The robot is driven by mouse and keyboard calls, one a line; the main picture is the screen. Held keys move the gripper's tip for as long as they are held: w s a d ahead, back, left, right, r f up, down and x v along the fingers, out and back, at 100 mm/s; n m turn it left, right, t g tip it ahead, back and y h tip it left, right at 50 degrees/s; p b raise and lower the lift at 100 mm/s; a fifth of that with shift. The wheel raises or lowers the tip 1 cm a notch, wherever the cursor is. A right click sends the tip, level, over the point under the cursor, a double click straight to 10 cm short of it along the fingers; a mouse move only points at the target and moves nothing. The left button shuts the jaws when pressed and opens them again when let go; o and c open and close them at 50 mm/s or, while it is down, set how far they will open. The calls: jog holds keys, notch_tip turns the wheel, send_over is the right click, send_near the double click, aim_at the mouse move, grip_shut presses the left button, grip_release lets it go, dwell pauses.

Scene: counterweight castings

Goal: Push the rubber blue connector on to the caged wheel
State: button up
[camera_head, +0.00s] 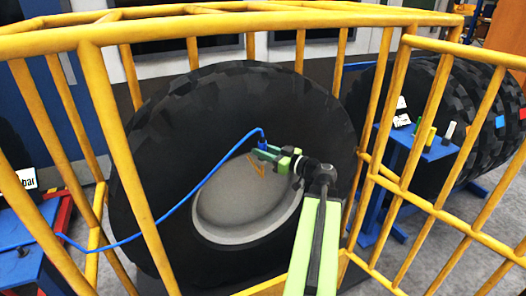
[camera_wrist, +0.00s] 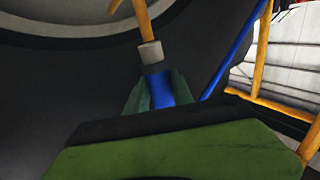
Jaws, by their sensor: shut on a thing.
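The caged wheel is a large black tyre (camera_head: 150,130) with a grey rim (camera_head: 245,205), standing upright behind yellow bars. The blue connector (camera_head: 262,144) is at the rim's upper edge, with a blue hose (camera_head: 180,208) running from it to the lower left. My gripper (camera_head: 268,151) is shut on the connector, which also shows between the green jaws in the wrist view (camera_wrist: 160,88). A yellow-orange valve stem (camera_wrist: 143,18) meets a grey collar (camera_wrist: 151,53) at the connector's end. I cannot tell whether they are joined or only lined up. In the head view the stem (camera_head: 256,166) is small, just below the jaws.
The yellow cage (camera_head: 95,85) surrounds the wheel, and my arm reaches inside it. A blue stand (camera_head: 437,152) with small coloured pieces is outside at right, before more tyres (camera_head: 470,110). A blue bench (camera_head: 25,265) is at lower left.

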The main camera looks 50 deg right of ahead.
jog(key=shift+f+b, duration=1.05)
jog(key=shift+f, duration=0.1)
jog(key=o, duration=1.2)
jog(key=shift+c, duration=0.2)
